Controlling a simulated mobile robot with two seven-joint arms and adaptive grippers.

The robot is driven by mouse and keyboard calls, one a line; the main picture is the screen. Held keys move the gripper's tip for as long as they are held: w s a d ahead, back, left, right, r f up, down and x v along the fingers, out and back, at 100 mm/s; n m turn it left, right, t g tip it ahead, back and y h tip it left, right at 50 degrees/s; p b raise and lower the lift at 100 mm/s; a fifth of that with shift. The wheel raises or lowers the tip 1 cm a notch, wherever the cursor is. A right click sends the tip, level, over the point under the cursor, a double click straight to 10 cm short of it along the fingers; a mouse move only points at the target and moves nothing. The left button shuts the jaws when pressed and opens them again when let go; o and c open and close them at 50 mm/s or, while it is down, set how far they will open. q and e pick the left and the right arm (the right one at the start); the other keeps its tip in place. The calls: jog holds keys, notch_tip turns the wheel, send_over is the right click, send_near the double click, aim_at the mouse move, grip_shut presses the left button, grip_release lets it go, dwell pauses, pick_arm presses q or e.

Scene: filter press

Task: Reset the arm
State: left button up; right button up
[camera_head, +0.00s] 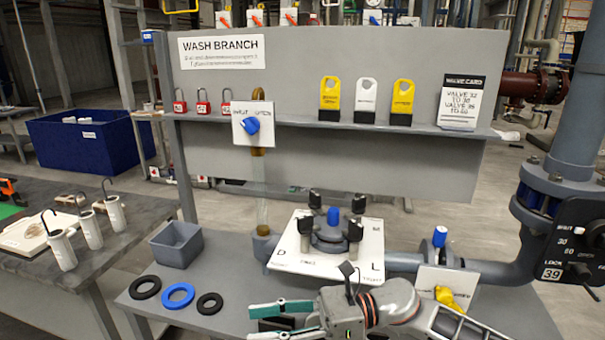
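My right gripper (262,323) is at the bottom middle, above the front of the grey bench. Its arm comes in from the right and its fingers point left. The two teal-padded fingers are apart, with a dark patch between them that I cannot make out. It holds nothing that I can see. My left gripper is not in view.
Black and blue rings (178,295) lie left of the gripper, below a grey bin (176,245). Behind it stand a white plate with black knobs (328,245) and a blue-handled valve (439,237). A yellow handle (447,297) sits right of my wrist. A shelf panel (300,70) stands behind.

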jog(key=w+d+f+m+t+h, duration=0.2)
jog(key=d+f+m+t, duration=0.3)
jog(key=m, duration=0.7)
jog(key=w+d+f+m+t+h, duration=0.1)
jog(key=d+f+m+t+h, duration=0.25)
jog(key=m+t, duration=0.55)
jog(key=w+d+f+m+t+h, duration=0.2)
jog(key=d+f+m+t, duration=0.25)
jog(key=m, duration=0.95)
jog(key=s+d+f+m+g+h, duration=0.2)
jog(key=s+d+f+m+h, duration=0.2)
jog(key=s+d+f+m, duration=0.3)
jog(key=s+d+f+m+g+h, duration=0.3)
jog(key=s+d+f+m, duration=0.4)
jog(key=f, duration=0.8)
jog(key=s+d+h, duration=0.1)
jog(key=s+d, duration=0.1)
jog(key=s, duration=0.2)
jog(key=shift+f+g, duration=0.25)
jog(key=shift+g, duration=0.1)
jog(key=shift+w, duration=0.1)
